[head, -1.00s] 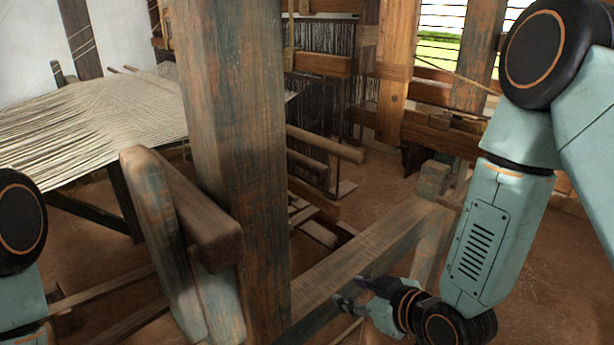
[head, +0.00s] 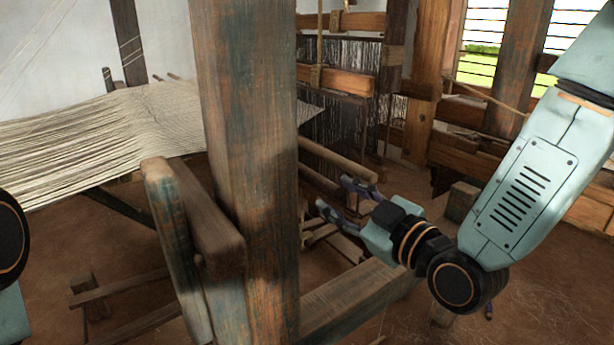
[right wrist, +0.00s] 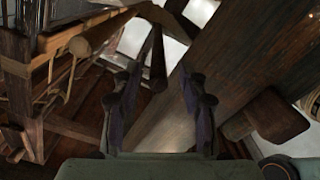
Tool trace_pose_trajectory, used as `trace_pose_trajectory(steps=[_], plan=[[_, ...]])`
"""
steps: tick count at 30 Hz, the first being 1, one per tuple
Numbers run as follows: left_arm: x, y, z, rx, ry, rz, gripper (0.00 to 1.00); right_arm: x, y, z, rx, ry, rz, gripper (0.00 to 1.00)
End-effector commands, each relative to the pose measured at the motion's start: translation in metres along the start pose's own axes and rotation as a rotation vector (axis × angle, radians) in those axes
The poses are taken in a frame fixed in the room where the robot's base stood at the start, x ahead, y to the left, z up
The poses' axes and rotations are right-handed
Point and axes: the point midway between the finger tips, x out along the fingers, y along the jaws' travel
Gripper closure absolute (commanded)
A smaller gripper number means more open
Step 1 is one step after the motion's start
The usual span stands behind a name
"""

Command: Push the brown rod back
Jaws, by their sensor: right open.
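Two rods jut from the loom behind the big post in the head view. The upper, lighter brown rod (head: 338,158) ends just above my right gripper (head: 338,197). A darker rod (head: 316,180) lies below it, partly hidden. In the right wrist view, a dark brown rod (right wrist: 158,65) points toward me, its end between the open fingers of my right gripper (right wrist: 160,80). A lighter rod end (right wrist: 79,45) is left of the fingers. I cannot tell whether the fingers touch any rod. Only part of my left arm shows; its gripper is out of view.
A thick wooden post (head: 248,150) stands in the middle, with a short beam (head: 205,215) beside it. A low beam (head: 355,300) runs under my right gripper. Cream warp threads (head: 90,135) stretch at left. Bare floor (head: 530,290) lies at right.

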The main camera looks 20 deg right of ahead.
Motion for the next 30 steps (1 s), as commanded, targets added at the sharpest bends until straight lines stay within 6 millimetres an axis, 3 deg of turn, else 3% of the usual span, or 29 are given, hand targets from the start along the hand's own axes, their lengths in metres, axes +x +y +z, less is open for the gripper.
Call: trace_pose_trajectory(steps=[11, 30], plan=[[0.001, 0.000, 0.000, 0.000, 0.001, 0.000, 0.60, 0.003, 0.003, -0.006, -0.088, 0.025, 0.023, 0.57], [0.005, 0.000, 0.000, 0.000, 0.001, 0.000, 0.60, 0.071, 0.005, -0.007, -0.085, 0.027, 0.020, 0.57]])
